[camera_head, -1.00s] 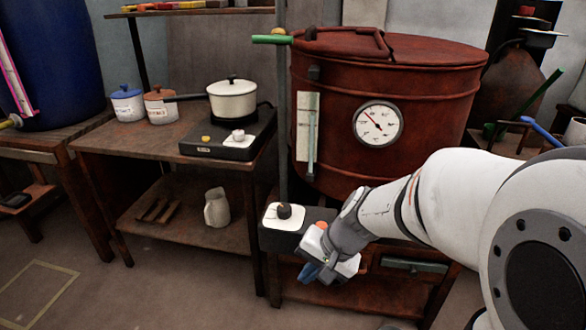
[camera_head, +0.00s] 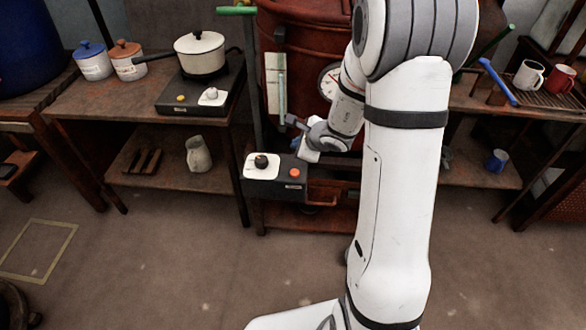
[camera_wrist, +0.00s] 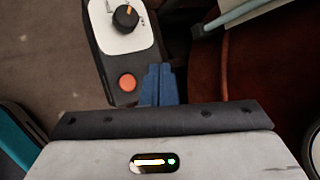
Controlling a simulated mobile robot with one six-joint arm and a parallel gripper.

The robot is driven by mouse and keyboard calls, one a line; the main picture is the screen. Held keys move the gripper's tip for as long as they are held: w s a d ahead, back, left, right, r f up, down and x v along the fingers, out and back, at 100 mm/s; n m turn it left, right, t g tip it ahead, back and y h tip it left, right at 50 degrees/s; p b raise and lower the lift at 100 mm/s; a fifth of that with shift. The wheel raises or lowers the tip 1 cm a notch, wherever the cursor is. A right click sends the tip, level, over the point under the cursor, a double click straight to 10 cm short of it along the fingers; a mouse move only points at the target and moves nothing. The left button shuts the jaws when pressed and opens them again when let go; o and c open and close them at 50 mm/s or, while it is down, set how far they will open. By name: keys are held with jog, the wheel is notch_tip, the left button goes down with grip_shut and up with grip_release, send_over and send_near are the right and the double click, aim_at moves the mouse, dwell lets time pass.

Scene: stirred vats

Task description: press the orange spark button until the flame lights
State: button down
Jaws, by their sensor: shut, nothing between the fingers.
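The orange spark button (camera_head: 295,172) sits on a dark control box (camera_head: 280,187) on the front of the red vat's stand. It also shows in the wrist view (camera_wrist: 127,82), round and uncovered. A black knob (camera_head: 261,161) with an orange mark (camera_wrist: 129,10) is on a white plate beside it. My gripper shows in the wrist view with its blue fingers (camera_wrist: 158,82) shut together and empty. The fingertips appear just right of the button, apart from it in the picture; their height above the box is unclear. No flame shows in either view.
The red vat (camera_head: 290,50) with its gauge is behind my arm, which hides much of it. A hotplate (camera_head: 203,95) with a white pot stands on the table at left. Cups and a blue-handled tool (camera_head: 498,82) are at right. Open floor lies in front.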

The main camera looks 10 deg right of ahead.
jog(key=b, duration=0.6)
send_over(297, 174)
notch_tip(297, 174, down, 7)
jog(key=shift+w+f, duration=0.1)
jog(key=shift+f, duration=0.1)
jog(key=shift+f+b, duration=0.75)
jog(key=shift+b, duration=0.1)
dwell(1.1)
jog(key=shift+f+b, duration=0.35)
jog(key=shift+b, duration=0.3)
jog(key=shift+f+b, duration=0.45)
jog(key=shift+b, duration=0.2)
dwell(0.5)
jog(key=shift+r, duration=0.15)
jog(key=shift+r+p, duration=0.5)
jog(key=shift+r, duration=0.25)
